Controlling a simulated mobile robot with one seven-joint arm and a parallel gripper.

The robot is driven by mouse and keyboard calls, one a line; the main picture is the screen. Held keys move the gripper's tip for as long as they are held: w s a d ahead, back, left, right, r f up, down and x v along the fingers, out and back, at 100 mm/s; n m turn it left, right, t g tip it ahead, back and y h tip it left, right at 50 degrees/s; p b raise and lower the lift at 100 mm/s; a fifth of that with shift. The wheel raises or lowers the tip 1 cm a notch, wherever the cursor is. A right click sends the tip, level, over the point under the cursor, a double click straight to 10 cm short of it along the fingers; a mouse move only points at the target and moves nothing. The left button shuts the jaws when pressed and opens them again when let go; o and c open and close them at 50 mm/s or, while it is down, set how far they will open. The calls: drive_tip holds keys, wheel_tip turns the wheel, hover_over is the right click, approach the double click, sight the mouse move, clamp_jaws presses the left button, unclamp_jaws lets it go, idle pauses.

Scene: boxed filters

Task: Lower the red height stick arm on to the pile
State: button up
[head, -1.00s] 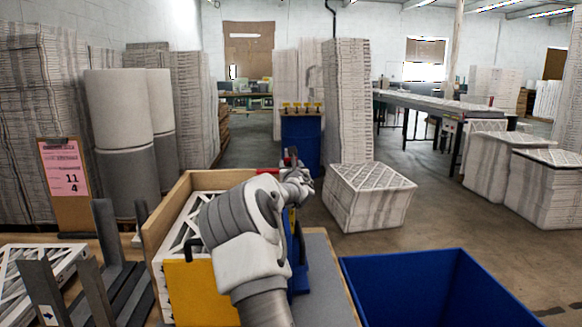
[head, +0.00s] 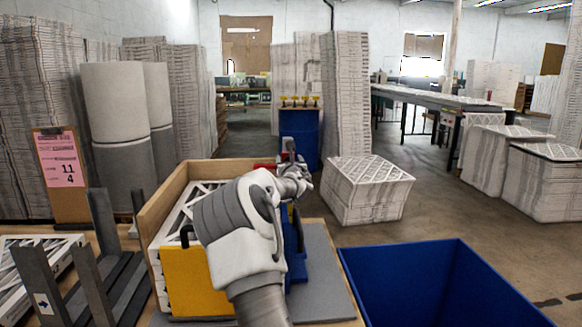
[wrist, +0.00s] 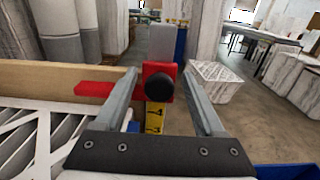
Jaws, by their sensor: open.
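The red height stick arm (wrist: 95,89) reaches left from its red slider, level, over the edge of the filter pile (wrist: 22,140) in the wooden box. The slider has a round black knob (wrist: 159,87) and sits on an upright stick with a yellow numbered scale (wrist: 155,118). My gripper (wrist: 160,78) is open, one finger on each side of the slider and knob. I cannot tell whether the fingers touch it. In the head view, a bit of the red arm (head: 264,166) shows beside my gripper (head: 291,160); my arm hides much of the pile (head: 180,212).
The wooden box (head: 153,208) has a yellow panel (head: 190,280) at its front. A blue bin (head: 430,300) stands at the right. A grey slotted rack (head: 95,270) and a clipboard with a pink sheet (head: 60,165) are at the left.

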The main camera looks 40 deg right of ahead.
drive_tip(key=v, duration=1.7)
drive_tip(key=shift+s, duration=0.15)
drive_tip(key=shift+c, duration=0.3)
